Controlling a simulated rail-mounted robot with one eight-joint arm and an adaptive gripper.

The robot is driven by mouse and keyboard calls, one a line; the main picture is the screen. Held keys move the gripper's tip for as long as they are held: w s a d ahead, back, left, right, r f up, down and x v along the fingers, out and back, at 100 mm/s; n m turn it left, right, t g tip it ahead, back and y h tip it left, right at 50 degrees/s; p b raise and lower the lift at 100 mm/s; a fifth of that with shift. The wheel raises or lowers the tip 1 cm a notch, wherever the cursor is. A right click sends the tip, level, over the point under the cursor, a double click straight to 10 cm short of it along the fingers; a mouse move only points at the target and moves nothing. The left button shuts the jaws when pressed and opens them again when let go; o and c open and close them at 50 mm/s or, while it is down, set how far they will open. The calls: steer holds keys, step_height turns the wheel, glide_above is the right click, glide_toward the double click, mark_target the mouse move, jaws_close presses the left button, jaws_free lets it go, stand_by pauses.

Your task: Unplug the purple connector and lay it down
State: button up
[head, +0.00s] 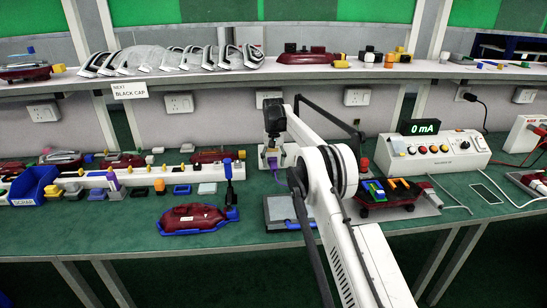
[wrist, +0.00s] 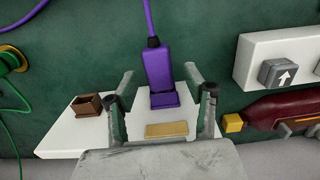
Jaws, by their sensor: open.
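The purple connector (wrist: 157,62) stands on a white block (wrist: 185,122) in the wrist view, its lower end at a purple socket (wrist: 165,99). A purple cable (wrist: 148,17) leaves its top end. The connector also shows small below my gripper in the head view (head: 272,163). My gripper (wrist: 163,92) is open, with one finger to the left of the connector and one to the right. Gaps show between the fingers and the connector, and nothing is held. In the head view my gripper (head: 272,150) points down over the bench, and its fingertips are hard to make out.
A brown socket (wrist: 87,106) and a tan plate (wrist: 167,129) are on the white block. A grey arrow button (wrist: 278,73) and a dark red lamp (wrist: 285,107) are to the right. A lamp on a blue stand (head: 195,218) sits left of my arm, with bare green bench in front.

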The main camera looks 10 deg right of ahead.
steer(key=shift+f, duration=0.15)
steer(key=shift+c, duration=0.2)
jaws_close()
stand_by(0.3)
